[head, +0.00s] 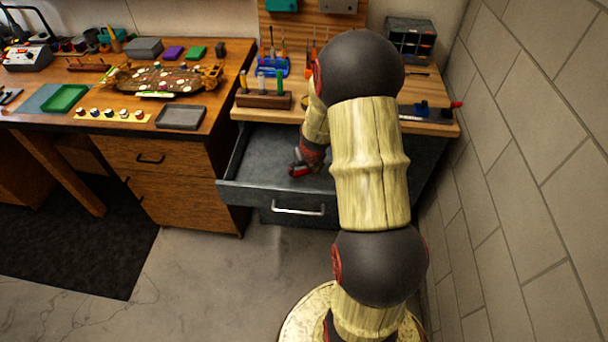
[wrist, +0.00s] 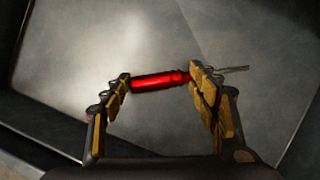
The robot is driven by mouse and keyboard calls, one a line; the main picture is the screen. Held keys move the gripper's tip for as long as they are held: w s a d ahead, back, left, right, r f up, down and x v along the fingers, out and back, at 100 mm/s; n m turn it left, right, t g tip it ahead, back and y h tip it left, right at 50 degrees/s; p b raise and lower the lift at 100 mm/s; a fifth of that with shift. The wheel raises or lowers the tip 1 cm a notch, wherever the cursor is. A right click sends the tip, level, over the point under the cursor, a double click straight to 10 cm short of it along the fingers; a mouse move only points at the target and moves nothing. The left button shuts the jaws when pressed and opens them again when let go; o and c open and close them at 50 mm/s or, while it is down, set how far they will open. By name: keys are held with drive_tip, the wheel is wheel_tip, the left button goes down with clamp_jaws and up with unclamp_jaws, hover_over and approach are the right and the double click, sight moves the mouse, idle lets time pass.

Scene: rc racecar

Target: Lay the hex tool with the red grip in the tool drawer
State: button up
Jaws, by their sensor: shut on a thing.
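The hex tool with the red grip (wrist: 160,81) lies between the fingers of my gripper (wrist: 160,88) in the wrist view. Its thin metal shaft (wrist: 235,69) sticks out past the right finger. My gripper is shut on the red grip. The grey tool drawer (head: 262,150) is pulled open in the head view, and my gripper (head: 305,168) is over its inside. The drawer's bare floor (wrist: 90,50) fills most of the wrist view behind the tool. I cannot tell whether the tool touches the drawer floor. My arm hides the drawer's right part in the head view.
The workbench top (head: 415,125) above the drawer holds a wooden block with several coloured handles (head: 264,98) and a small drawer organizer (head: 411,38). A desk (head: 215,125) stands at the left. A block wall (head: 530,180) bounds the right side. The drawer's visible floor looks empty.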

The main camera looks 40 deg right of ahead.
drive_tip(key=shift+f+b, duration=0.3)
drive_tip(key=shift+f, duration=0.45)
drive_tip(key=shift+f, duration=0.1)
drive_tip(key=o, duration=1.2)
drive_tip(key=shift+c, duration=0.2)
